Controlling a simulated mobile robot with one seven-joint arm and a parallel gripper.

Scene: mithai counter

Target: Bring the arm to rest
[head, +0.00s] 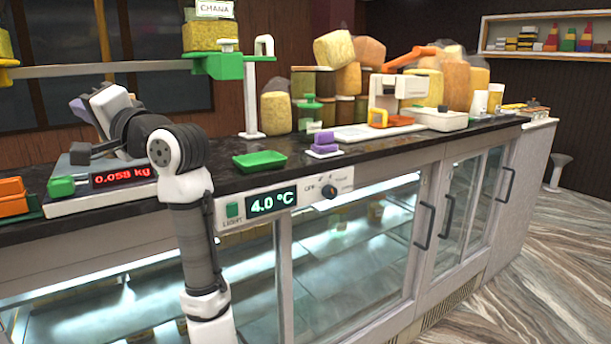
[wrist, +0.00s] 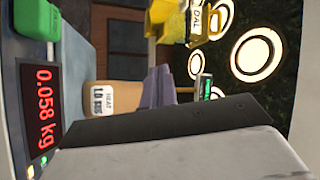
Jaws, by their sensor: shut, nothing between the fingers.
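My arm rises at the left of the head view and bends back over the counter. My gripper (head: 80,107) is above the weighing scale (head: 62,205), with its purple fingers pointing up and left. In the wrist view my gripper (wrist: 158,82) shows its purple fingers close together with nothing between them. The scale's red display reads 0.058 kg, and it also shows in the wrist view (wrist: 42,110). Part of the scale is hidden behind my arm.
A green tray (head: 260,160) and a purple stacked piece (head: 325,142) sit on the dark counter (head: 225,178). A green dispenser on a white post (head: 251,100) stands behind. Orange boxes (head: 12,195) are far left.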

